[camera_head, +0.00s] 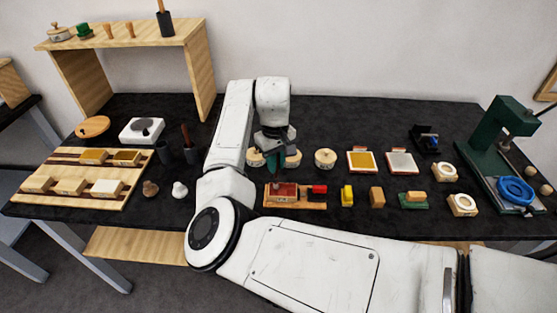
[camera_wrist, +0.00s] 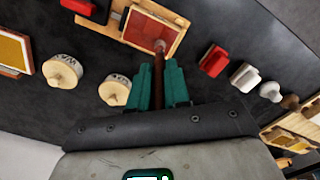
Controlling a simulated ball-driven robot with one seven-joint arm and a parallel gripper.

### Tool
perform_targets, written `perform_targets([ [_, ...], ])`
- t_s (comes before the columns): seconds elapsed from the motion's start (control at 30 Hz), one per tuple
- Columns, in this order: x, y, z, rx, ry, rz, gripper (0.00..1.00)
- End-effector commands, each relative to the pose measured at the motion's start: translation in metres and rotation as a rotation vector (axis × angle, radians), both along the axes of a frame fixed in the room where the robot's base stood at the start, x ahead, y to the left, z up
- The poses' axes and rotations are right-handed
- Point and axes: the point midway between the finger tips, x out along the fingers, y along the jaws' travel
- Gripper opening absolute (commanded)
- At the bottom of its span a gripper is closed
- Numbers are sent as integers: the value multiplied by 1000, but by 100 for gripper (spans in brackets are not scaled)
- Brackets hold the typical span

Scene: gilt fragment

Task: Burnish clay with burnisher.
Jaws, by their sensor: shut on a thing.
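My gripper (camera_head: 275,165) has green fingers and is shut on the burnisher, also seen in the wrist view (camera_wrist: 158,88). The burnisher (camera_wrist: 158,70) has a dark brown handle and a small pale, rounded tip. It points away from the fingers, and its tip overlaps the near part of a red clay-coloured panel (camera_wrist: 143,27). I cannot tell whether the tip touches it. The panel also shows in the head view (camera_head: 283,190), flat in a wooden tray just below my gripper. The burnisher is mostly hidden by the fingers in the head view.
Round lidded containers (camera_head: 325,158) stand beside the gripper. A red block (camera_head: 318,190) and a yellow block (camera_head: 347,195) are right of the panel. White (camera_head: 180,190) and brown (camera_head: 151,188) knobbed pieces stand left. A green press (camera_head: 497,150) is far right.

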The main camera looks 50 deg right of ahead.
Motion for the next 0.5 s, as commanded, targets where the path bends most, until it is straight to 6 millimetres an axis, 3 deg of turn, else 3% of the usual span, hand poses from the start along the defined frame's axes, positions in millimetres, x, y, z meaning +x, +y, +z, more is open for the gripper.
perform_targets([
  [0.17, 4, 2, 3, 0, 1, -3, 0],
  [0.27, 7, 2, 23, 0, -3, -3, 0],
  [0.5, 11, 3, 43, 0, 0, -2, 0],
])
